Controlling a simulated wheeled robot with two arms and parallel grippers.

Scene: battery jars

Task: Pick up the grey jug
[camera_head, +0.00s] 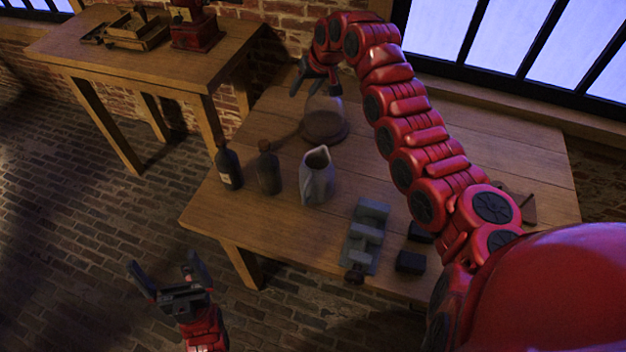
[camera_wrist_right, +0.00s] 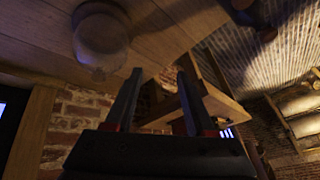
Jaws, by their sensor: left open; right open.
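The grey jug (camera_head: 317,177) stands upright on the wooden table (camera_head: 240,205), right of two dark bottles. My right arm reaches over the table, and its gripper (camera_head: 300,84) is open and empty above the far edge, up and behind the jug and apart from it. In the right wrist view the open fingers (camera_wrist_right: 152,90) have nothing between them, and the jug cannot be made out there. My left gripper (camera_head: 168,268) is open and empty, low over the brick floor in front of the table, away from the jug.
Dark bottles (camera_head: 228,166) (camera_head: 268,170) stand close left of the jug. A glass dome on a round base (camera_head: 325,126) is behind it and shows in the wrist view (camera_wrist_right: 101,38). A grey metal device (camera_head: 366,235) and dark blocks (camera_head: 410,262) lie front right. A second table (camera_head: 130,62) stands left.

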